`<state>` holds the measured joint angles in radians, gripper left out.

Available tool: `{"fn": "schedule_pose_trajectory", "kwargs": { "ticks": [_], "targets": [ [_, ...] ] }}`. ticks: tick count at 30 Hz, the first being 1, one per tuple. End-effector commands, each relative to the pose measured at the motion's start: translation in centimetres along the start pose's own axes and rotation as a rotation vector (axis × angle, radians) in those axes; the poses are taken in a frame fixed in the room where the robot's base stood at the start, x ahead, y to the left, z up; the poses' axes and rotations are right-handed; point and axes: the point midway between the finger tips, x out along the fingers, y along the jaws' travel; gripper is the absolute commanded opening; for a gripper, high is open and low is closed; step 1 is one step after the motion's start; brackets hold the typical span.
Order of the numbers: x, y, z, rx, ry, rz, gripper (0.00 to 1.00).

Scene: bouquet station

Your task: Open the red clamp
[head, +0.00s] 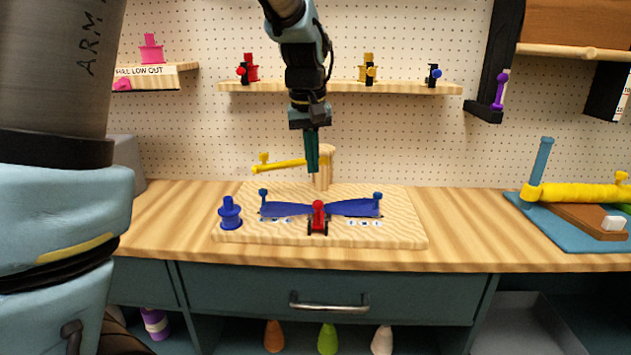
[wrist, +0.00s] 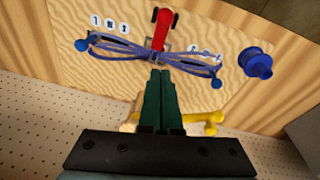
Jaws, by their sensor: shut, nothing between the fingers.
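The red clamp (head: 318,214) stands at the front middle of the wooden board, where two blue wing-shaped pieces (head: 352,208) meet. In the wrist view the red clamp (wrist: 163,27) lies just beyond my fingertips, with the blue pieces (wrist: 118,48) spreading to both sides. My gripper (head: 312,170) is shut and empty, pointing down above and behind the clamp. In the wrist view its green fingers (wrist: 160,73) are together, apart from the red part. Whether the clamp is open or closed is hard to tell.
A wooden post (head: 326,160) with a yellow arm (head: 280,164) stands behind the clamp, close to my gripper. A blue spool (head: 230,213) stands at the board's left. The counter between is clear.

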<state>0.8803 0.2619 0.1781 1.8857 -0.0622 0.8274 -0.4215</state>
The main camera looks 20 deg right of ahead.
Motion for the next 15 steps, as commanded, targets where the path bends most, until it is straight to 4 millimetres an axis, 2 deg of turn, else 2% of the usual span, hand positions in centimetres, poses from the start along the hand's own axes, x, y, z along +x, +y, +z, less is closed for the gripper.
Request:
{"fn": "schedule_pose_trajectory", "kwargs": {
  "ticks": [4, 9, 15],
  "targets": [
    [2.9, -0.1, 0.0, 0.000, -0.004, -0.003, 0.00],
    [3.1, 0.0, 2.6, 0.002, -0.001, 0.000, 0.00],
    [3.5, 0.0, 3.8, 0.000, 0.000, 0.000, 0.00]
  ]
}}
